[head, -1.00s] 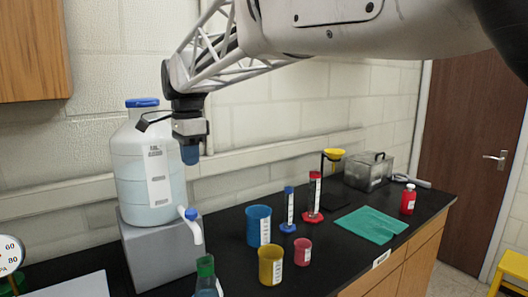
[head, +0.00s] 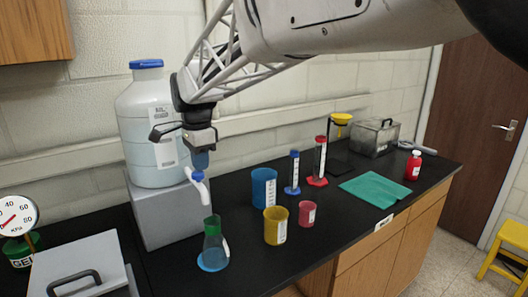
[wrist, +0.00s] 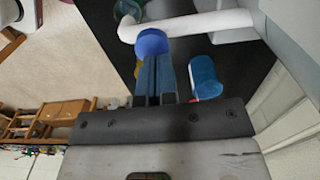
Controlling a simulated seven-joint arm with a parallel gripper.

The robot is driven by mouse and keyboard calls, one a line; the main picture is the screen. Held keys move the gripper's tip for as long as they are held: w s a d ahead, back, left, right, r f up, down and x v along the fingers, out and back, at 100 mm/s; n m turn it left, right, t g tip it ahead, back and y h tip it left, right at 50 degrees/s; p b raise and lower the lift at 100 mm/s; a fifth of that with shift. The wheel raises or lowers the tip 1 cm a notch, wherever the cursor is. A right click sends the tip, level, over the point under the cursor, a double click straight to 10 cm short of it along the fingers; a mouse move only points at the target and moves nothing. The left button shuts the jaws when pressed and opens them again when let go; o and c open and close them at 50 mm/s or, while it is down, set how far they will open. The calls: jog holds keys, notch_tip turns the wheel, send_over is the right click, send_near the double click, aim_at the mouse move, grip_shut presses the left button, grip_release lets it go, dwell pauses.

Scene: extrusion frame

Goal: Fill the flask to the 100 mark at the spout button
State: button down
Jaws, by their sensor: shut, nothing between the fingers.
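The flask (head: 213,245) stands upright on the black bench below the spout, with a green neck and a blue base. Its marks and liquid level are too small to read. The white spout (head: 203,192) with its blue button (head: 197,176) comes from the large carboy (head: 150,110) on a grey block. My gripper (head: 201,160) is shut and empty, pointing down just above the button. In the wrist view the shut fingers (wrist: 154,72) reach to the blue button (wrist: 152,42); whether they touch it I cannot tell. The flask is partly visible there (wrist: 127,10).
A blue beaker (head: 263,188), a yellow beaker (head: 275,226) and a red beaker (head: 307,213) stand right of the flask. A gauge (head: 17,216) and a grey-white box (head: 80,265) are at the left.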

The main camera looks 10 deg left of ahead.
jog(key=shift+f, duration=0.1)
jog(key=shift+f, duration=1.05)
dwell(1.6)
dwell(3.5)
notch_tip(320, 180, up, 14)
jog(key=shift+r, duration=0.2)
dwell(0.5)
